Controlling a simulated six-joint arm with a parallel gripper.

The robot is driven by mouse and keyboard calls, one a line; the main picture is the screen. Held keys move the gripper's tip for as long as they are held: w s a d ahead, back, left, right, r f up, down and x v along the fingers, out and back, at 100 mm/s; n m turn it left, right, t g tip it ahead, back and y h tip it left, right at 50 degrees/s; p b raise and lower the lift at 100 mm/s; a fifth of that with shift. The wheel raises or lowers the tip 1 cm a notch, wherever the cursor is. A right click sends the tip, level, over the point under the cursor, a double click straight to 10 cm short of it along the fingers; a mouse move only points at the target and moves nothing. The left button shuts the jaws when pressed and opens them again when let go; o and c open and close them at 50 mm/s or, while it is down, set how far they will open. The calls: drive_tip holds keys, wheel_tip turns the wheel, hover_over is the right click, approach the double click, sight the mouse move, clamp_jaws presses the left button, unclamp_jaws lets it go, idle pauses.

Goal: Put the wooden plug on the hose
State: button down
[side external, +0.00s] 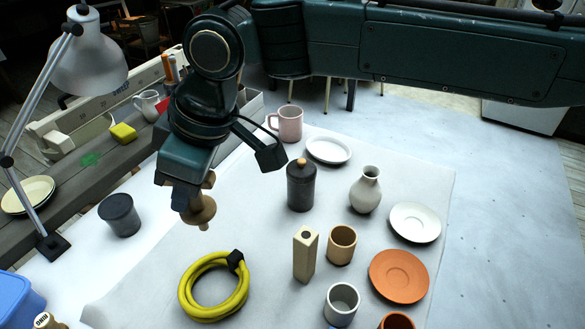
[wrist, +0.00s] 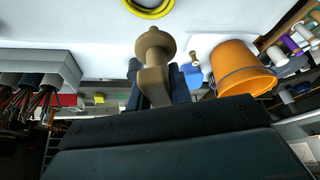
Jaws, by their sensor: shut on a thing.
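The wooden plug (side external: 201,215), a tan turned piece with a wide round flange, is held in my gripper (side external: 194,192), which is shut on it. The plug hangs above the cloth, up and slightly left of the hose in the side view, and is apart from it. The wrist view also shows the plug (wrist: 154,45) between the dark fingers. The hose (side external: 183,293) is a yellow coil with a black tie at its upper right, lying on the pale cloth. Only part of the hose (wrist: 149,12) shows at the top of the wrist view.
A beige square vase (side external: 305,257), a tan cup (side external: 341,245) and a dark lidded jar (side external: 301,188) stand right of the hose. An orange plate (side external: 399,277) is farther right. A dark pot (side external: 120,216) and a lamp (side external: 88,65) stand left. An orange bucket (wrist: 236,64) shows in the wrist view.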

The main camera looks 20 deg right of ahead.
wheel_tip(320, 180, down, 14)
idle(0.4)
drive_tip(key=shift+f, duration=2.05)
drive_tip(key=shift+f, duration=0.2)
drive_tip(key=c, duration=1.3)
unclamp_jaws()
drive_tip(key=shift+o, duration=0.2)
drive_tip(key=shift+r, duration=0.15)
drive_tip(key=v, duration=1.2)
